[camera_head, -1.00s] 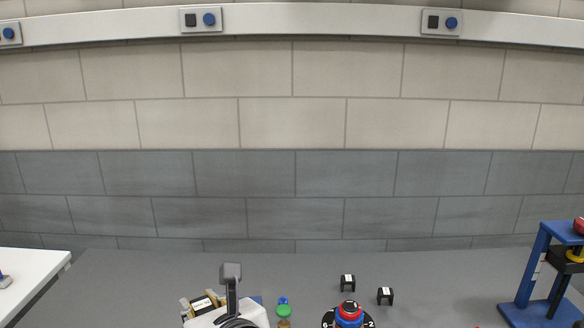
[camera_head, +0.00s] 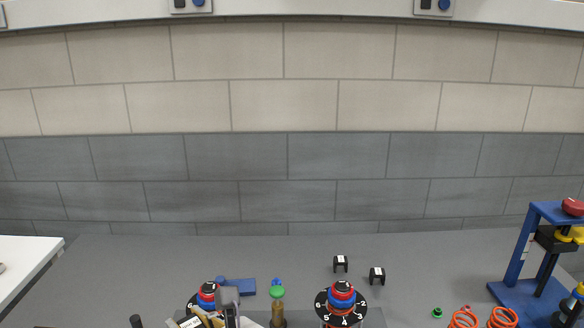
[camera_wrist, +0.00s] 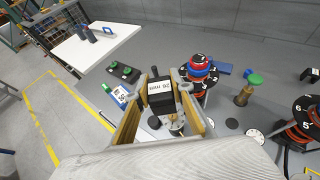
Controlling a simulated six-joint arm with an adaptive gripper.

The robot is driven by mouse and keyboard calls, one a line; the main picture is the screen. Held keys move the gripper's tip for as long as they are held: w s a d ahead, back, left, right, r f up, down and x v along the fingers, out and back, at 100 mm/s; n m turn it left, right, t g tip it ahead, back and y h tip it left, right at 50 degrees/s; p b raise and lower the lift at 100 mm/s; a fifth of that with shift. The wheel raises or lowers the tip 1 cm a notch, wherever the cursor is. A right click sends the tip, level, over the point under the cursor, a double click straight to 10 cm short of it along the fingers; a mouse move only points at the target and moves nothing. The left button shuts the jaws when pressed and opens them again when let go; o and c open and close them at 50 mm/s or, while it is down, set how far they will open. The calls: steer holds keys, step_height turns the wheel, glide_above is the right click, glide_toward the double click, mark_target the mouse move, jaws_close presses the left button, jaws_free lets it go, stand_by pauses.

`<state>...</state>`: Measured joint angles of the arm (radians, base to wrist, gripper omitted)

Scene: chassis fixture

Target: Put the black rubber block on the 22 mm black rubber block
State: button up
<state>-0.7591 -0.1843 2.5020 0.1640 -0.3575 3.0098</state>
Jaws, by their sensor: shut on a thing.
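My gripper (camera_wrist: 166,90) is shut on a black block (camera_wrist: 160,101) with a white label that seems to read 26 mm. The block sits between the two tan fingers in the wrist view, and what lies directly under it is mostly hidden. Two black blocks with white labels, one to the left (camera_head: 340,263) and one to the right (camera_head: 377,275), stand apart on the grey bench. Their labels are too small to read.
Numbered black dials with red and blue rings stand left (camera_head: 207,291) and right (camera_head: 342,296). A green-topped brass post (camera_head: 277,305) stands between them, with a blue piece (camera_head: 236,286) behind. A blue press frame (camera_head: 530,260) stands far right, near orange coils (camera_head: 503,317).

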steer(key=w+d+r+m+t+h, duration=0.2)
steer(key=w+r+m+h, duration=0.1)
steer(key=w, duration=0.9)
steer(key=w+d+r+m+t+h, duration=0.1)
steer(key=w+d+r+m+h, duration=0.2)
steer(key=w, duration=0.8)
steer(key=m+g+h, duration=0.4)
steer(key=m+h, duration=0.7)
steer(key=h, duration=0.1)
glide_above(342, 258)
step_height(342, 258, down, 15)
steer(key=shift+f, duration=3.1)
